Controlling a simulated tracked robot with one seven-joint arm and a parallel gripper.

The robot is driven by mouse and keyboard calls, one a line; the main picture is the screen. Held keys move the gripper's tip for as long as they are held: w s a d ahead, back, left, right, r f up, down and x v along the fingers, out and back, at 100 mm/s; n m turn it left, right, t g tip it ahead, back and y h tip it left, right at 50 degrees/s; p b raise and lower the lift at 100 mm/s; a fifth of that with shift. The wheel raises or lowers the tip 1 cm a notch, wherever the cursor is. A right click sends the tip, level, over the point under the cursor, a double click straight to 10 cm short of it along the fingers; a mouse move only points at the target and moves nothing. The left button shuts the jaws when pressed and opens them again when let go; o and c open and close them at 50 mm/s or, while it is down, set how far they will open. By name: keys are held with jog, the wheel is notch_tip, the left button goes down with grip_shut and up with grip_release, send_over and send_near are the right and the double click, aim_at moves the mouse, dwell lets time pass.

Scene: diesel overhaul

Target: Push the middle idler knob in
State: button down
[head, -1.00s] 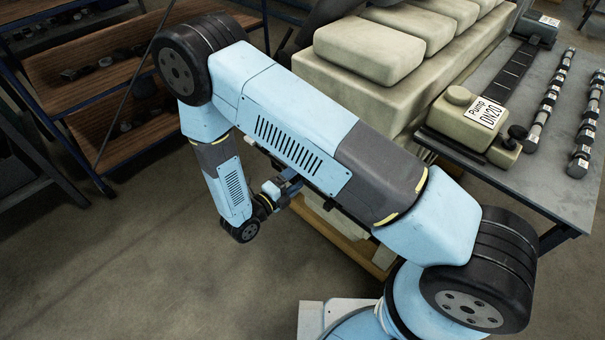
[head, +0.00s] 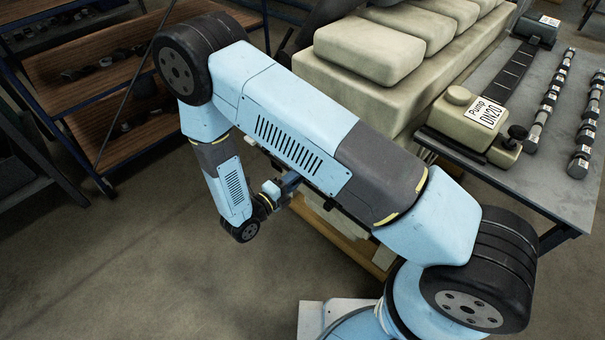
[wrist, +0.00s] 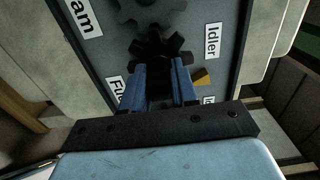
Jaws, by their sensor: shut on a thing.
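In the wrist view, a dark toothed knob (wrist: 160,42), like a small gear, stands on a grey panel (wrist: 205,42) between the "Idler" label and a partly hidden label starting "Fu". I take it for the middle idler knob. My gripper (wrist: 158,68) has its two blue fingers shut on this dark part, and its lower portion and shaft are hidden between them. A larger grey gear (wrist: 150,8) sits just above it. In the head view, my gripper (head: 290,181) reaches toward the engine's near end, mostly behind my own arm.
A yellow part (wrist: 203,77) is close to the right finger. The beige engine (head: 400,85) fills the space behind my arm. A grey table (head: 540,165) at right holds a labelled pump (head: 470,115) and shafts. Wooden shelves (head: 90,75) stand at left; the floor (head: 130,260) between is clear.

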jog(key=shift+d+f, duration=0.1)
jog(key=shift+x, duration=1)
jog(key=shift+c, duration=1.8)
grip_release()
jog(key=shift+w, duration=0.1)
jog(key=v, duration=0.7)
